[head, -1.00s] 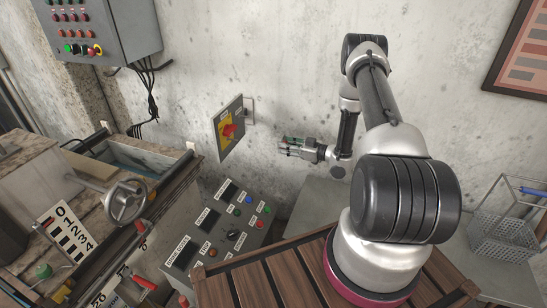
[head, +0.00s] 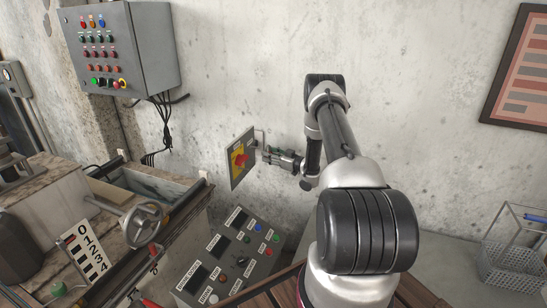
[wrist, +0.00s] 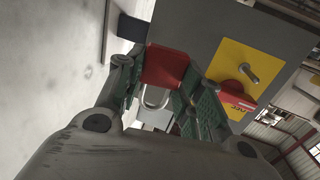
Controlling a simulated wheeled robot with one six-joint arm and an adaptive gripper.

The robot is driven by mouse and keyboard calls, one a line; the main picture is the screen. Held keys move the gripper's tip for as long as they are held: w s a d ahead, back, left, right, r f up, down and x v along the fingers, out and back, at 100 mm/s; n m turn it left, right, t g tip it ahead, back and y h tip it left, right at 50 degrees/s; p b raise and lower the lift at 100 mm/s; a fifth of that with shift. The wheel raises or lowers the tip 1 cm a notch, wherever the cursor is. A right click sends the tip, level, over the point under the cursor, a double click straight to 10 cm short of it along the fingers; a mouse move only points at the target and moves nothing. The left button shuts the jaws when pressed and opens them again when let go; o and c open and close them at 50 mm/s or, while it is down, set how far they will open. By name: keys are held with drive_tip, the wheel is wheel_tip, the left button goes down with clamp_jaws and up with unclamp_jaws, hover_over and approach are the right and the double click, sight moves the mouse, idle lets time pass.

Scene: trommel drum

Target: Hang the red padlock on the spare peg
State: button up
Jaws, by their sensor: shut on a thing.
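The red padlock (wrist: 165,65) is between my gripper's green-padded fingers in the wrist view, with its pale U-shaped shackle (wrist: 154,98) toward my palm. My gripper (wrist: 162,78) is shut on the padlock's body. In the head view my gripper (head: 269,154) is close to the right edge of the grey switch panel (head: 238,172); the padlock is too small to make out there. A dark block (wrist: 132,27) shows just beyond the padlock, beside the panel; I cannot tell whether it is the spare peg. I cannot tell whether the padlock touches anything.
The panel carries a yellow plate (wrist: 236,62) with a red rotary switch (head: 241,160). A control console (head: 228,258) stands below. A grey electrical box (head: 125,50) with hanging cables is at upper left. A wire basket (head: 513,262) is at right.

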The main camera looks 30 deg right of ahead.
sight(251, 152)
drive_tip(key=shift+w+a+f, duration=0.2)
drive_tip(key=shift+w+a, duration=0.45)
drive_tip(key=shift+w, duration=0.2)
drive_tip(key=shift+w+a+f, duration=0.2)
drive_tip(key=shift+w+a, duration=0.45)
drive_tip(key=shift+w, duration=0.2)
drive_tip(key=shift+w+a+f, duration=0.2)
drive_tip(key=shift+w+a, duration=0.45)
drive_tip(key=shift+w, duration=0.2)
drive_tip(key=o, duration=1.2)
drive_tip(key=shift+o, duration=0.2)
drive_tip(key=v, duration=1.2)
drive_tip(key=shift+f, duration=0.2)
